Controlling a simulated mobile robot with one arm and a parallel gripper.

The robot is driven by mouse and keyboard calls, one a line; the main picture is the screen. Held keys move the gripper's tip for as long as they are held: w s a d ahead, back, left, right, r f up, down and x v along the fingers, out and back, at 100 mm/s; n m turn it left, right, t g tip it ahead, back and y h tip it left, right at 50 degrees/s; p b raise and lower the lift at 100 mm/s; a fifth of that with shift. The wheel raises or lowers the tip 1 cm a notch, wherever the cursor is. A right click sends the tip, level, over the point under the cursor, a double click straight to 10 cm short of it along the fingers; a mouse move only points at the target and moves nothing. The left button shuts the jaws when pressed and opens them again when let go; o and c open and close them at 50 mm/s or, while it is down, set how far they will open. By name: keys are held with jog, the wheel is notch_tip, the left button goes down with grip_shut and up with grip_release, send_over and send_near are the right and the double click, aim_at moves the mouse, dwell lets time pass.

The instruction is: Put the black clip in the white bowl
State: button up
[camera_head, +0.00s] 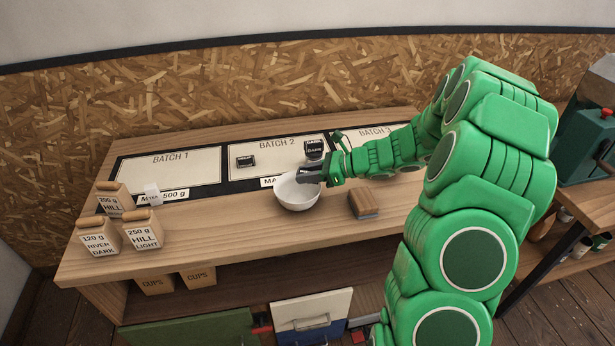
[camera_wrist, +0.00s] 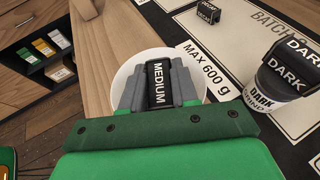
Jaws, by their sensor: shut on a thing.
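The white bowl (camera_head: 297,196) stands on the front middle of the wooden worktop. My gripper (camera_head: 312,174) is over its right rear rim in the head view. In the wrist view my gripper (camera_wrist: 159,90) is shut on a black clip (camera_wrist: 159,82) with MEDIUM in white letters. The bowl (camera_wrist: 127,72) shows behind the clip and around the jaws. I cannot tell how high the clip is above the bowl's bottom.
A small black block (camera_head: 246,161) lies on the BATCH 2 panel. A cup with DARK labels (camera_wrist: 270,88) stands near the bowl. A wooden block (camera_head: 363,205) lies right of the bowl. Bean bags (camera_head: 142,229) stand at the left end.

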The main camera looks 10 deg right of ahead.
jog(key=shift+f, duration=0.55)
jog(key=shift+f, duration=0.2)
jog(key=o, duration=1)
